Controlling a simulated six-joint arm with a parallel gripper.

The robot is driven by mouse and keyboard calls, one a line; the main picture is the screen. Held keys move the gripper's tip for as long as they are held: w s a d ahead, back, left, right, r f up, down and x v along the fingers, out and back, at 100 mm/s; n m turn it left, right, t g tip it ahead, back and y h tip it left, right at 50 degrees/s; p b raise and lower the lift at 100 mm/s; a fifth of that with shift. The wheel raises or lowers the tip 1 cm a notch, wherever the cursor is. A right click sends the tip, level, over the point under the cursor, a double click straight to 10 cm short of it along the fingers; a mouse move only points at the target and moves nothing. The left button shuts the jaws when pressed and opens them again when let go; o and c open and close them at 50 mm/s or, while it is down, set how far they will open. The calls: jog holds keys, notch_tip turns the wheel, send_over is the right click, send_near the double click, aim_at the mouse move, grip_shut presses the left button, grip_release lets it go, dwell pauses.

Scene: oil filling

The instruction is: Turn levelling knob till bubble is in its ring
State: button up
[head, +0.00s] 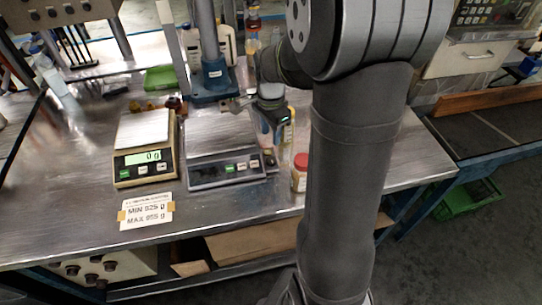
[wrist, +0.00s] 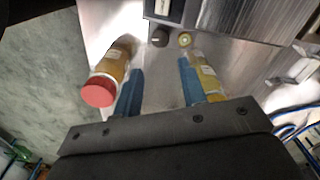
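The dark levelling knob (wrist: 159,38) shows in the wrist view at the corner of the right-hand scale (wrist: 250,14). The round yellow-green bubble level (wrist: 185,40) sits just right of the knob. The bubble's place against its ring is too small to make out. My gripper (wrist: 160,78) points toward the knob, with its two blue fingers apart and nothing between them. The knob lies a little beyond the fingertips, apart from them. In the head view the scale (head: 226,174) stands mid-table, with my gripper (head: 270,132) at its right side, partly hidden by my arm.
A red-capped bottle (wrist: 108,75) stands close beside the left finger, and a yellow bottle (wrist: 207,78) beside the right finger. Another scale (head: 145,146) reads 0.0 at the left. A blue stand (head: 212,80) rises behind. The front table strip is mostly clear beside a sign (head: 146,211).

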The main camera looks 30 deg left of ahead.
aim_at(271, 160)
notch_tip(271, 160, down, 11)
jog(key=shift+f, duration=0.15)
jog(key=shift+c, duration=0.2)
